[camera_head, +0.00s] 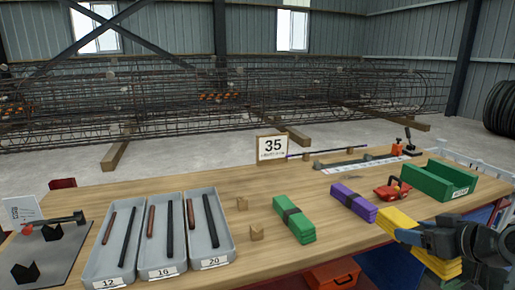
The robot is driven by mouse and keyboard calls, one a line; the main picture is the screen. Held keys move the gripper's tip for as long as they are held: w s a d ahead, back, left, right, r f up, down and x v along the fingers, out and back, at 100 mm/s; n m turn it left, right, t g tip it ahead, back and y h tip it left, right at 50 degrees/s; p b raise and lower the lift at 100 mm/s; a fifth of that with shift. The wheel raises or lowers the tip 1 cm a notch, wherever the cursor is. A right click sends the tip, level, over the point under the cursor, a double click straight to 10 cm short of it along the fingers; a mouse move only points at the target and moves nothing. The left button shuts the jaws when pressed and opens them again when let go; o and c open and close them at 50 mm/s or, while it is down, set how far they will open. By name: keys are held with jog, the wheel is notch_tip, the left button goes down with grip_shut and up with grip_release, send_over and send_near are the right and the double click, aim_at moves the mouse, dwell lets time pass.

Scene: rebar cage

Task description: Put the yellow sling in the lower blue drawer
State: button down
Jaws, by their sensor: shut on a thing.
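The yellow sling (398,224) is a folded yellow bundle at the right front edge of the wooden table. My gripper (428,240) comes in from the lower right and is shut on the yellow sling. The dark fingers hide part of it, and I cannot tell whether it still touches the table.
A green sling (295,220) and a purple sling (353,202) lie left of my gripper. A red shackle-like item (391,189) and a green bin (438,181) stand behind it. Grey trays (208,258) with bars fill the left. An orange drawer (333,275) is below the table.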

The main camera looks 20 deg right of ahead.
jog(key=a+f, duration=0.7)
jog(key=a, duration=0.6)
jog(key=s+a+f, duration=0.1)
jog(key=a+f, duration=0.6)
jog(key=a, duration=0.6)
jog(key=shift+s+a, duration=0.2)
jog(key=shift+a, duration=0.15)
notch_tip(320, 180, down, 11)
jog(key=s, duration=0.2)
jog(key=shift+r, duration=0.2)
jog(key=shift+s+a, duration=0.1)
